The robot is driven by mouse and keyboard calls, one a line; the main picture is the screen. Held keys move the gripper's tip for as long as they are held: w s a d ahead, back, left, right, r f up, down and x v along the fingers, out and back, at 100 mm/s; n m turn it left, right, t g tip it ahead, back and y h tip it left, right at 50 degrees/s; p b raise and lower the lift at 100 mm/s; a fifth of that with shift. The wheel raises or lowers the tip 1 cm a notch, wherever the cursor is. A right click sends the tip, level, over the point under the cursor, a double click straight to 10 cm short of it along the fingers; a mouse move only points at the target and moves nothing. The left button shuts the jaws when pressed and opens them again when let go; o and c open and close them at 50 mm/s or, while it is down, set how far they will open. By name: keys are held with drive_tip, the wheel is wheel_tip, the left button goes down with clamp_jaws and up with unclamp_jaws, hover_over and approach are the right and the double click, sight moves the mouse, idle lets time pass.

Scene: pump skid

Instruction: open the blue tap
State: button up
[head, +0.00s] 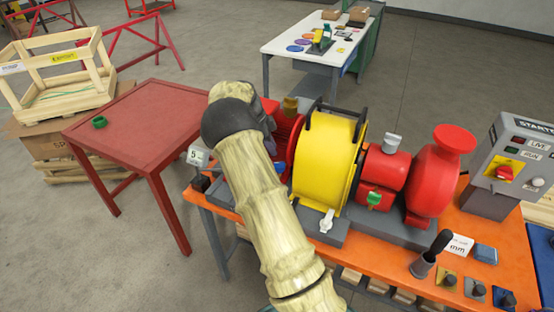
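A small patch of blue (280,167) shows just right of my arm, low on the red pump part (287,135). It may be the blue tap, but my arm hides most of it, and I cannot tell its handle's position. My arm reaches up from the bottom middle across the left end of the pump skid. Its dark wrist end is over the red part, and my gripper's fingers are hidden behind it. I cannot see whether anything touches the tap.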

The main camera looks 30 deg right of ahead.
sight(281, 162)
drive_tip(key=p+x, duration=0.1)
drive_tip(key=x, duration=0.6)
drive_tip(key=shift+d+f+p, duration=0.1)
drive_tip(key=shift+p, duration=0.25)
